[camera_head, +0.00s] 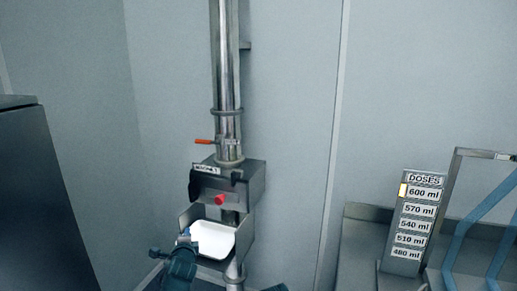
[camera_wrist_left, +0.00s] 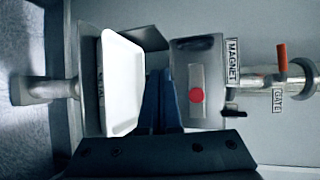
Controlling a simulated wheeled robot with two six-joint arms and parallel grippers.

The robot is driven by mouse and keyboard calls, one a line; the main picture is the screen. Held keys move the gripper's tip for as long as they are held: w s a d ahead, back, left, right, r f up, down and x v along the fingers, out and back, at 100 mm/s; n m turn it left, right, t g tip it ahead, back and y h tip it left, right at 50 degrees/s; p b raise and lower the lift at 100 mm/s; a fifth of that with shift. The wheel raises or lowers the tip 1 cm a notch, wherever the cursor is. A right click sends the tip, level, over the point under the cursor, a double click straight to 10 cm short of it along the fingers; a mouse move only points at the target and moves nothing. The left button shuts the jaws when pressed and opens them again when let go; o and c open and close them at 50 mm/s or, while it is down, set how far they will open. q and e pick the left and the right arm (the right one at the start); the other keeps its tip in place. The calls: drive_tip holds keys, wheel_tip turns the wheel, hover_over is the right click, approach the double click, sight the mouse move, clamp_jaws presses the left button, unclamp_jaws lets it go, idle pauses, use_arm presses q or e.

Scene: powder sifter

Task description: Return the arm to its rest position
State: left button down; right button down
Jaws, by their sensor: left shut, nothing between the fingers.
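My left gripper (camera_head: 186,240) is low in the head view, just in front of the left side of a white tray (camera_head: 213,240). In the left wrist view its blue fingers (camera_wrist_left: 161,100) are together with nothing between them, beside the tray (camera_wrist_left: 122,82). I cannot tell whether the fingers touch the tray. The tray sits in a metal holder (camera_head: 246,236) below the sifter's metal box (camera_head: 255,182), which has a red button (camera_head: 219,199). My right gripper is not clearly seen.
A steel pipe (camera_head: 228,80) with an orange gate handle (camera_head: 204,141) rises above the box. A dark cabinet (camera_head: 40,200) stands left. At right are a metal counter (camera_head: 360,235), a doses board (camera_head: 411,225) and a metal frame (camera_head: 452,190). Bare wall lies between.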

use_arm(q)
drive_tip(key=s+d+f+n+g+h+p, duration=0.1)
drive_tip(key=s+d+f+n+g, duration=0.75)
drive_tip(key=s+d+f, duration=0.45)
drive_tip(key=s+d+n+g, duration=0.2)
drive_tip(key=s+g, duration=0.1)
drive_tip(key=s, duration=0.5)
drive_tip(key=s+d+f+n+g+h, duration=0.1)
drive_tip(key=s+d+n+g, duration=0.1)
drive_tip(key=s, duration=0.6)
drive_tip(key=shift+s+d+f+g+p, duration=0.25)
drive_tip(key=shift+g+p, duration=0.15)
drive_tip(key=shift+g, duration=0.35)
drive_tip(key=shift+w+n, duration=0.1)
drive_tip(key=shift+n, duration=0.15)
